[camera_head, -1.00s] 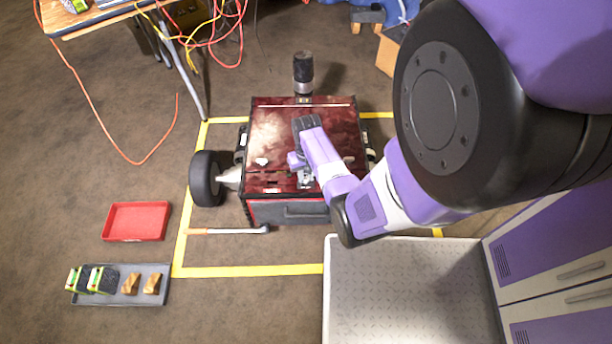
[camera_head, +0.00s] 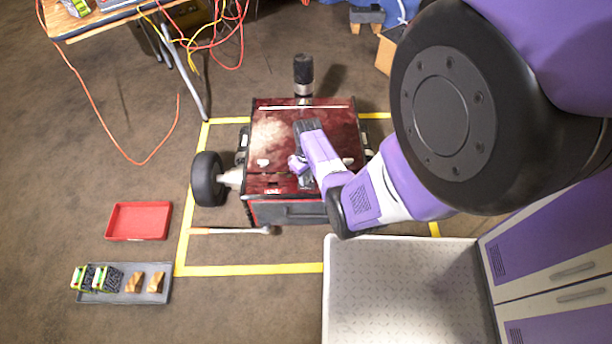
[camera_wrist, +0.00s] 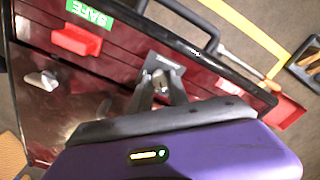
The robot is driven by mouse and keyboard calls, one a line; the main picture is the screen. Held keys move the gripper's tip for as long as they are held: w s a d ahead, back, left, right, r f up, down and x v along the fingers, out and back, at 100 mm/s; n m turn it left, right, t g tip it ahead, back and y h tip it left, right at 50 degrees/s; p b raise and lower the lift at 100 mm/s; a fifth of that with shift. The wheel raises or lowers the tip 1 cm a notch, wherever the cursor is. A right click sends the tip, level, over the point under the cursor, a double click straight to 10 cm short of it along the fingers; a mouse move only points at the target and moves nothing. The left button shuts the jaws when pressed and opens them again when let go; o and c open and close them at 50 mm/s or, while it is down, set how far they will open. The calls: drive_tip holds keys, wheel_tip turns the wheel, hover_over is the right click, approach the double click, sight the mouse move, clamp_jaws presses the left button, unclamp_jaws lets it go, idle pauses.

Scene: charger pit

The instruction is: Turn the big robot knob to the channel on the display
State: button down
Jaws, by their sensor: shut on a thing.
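The big robot (camera_head: 275,130) is a dark red box with black wheels, standing inside a yellow floor outline. My gripper (camera_head: 306,181) reaches down onto its top near the front edge. In the wrist view my gripper (camera_wrist: 160,84) is shut on a small grey knob (camera_wrist: 161,66), mostly hidden between the fingers. A green panel (camera_wrist: 89,13) with upside-down lettering like SAFE lies at the upper left. No channel number is readable, and the knob's pointing direction cannot be told.
A red block (camera_wrist: 76,40) and a grey lever-like fitting (camera_wrist: 42,80) stick up from the robot's top. A red tray (camera_head: 138,221) and a grey tray (camera_head: 120,296) with several items lie at left. An orange-handled tool (camera_head: 232,230) lies in front.

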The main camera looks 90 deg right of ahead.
drive_tip(key=shift+n, duration=0.4)
drive_tip(key=c, duration=1.3)
unclamp_jaws()
drive_tip(key=shift+o, duration=0.2)
drive_tip(key=shift+s+r+p, duration=0.1)
drive_tip(key=shift+r+p, duration=1.45)
drive_tip(key=shift+r, duration=2.35)
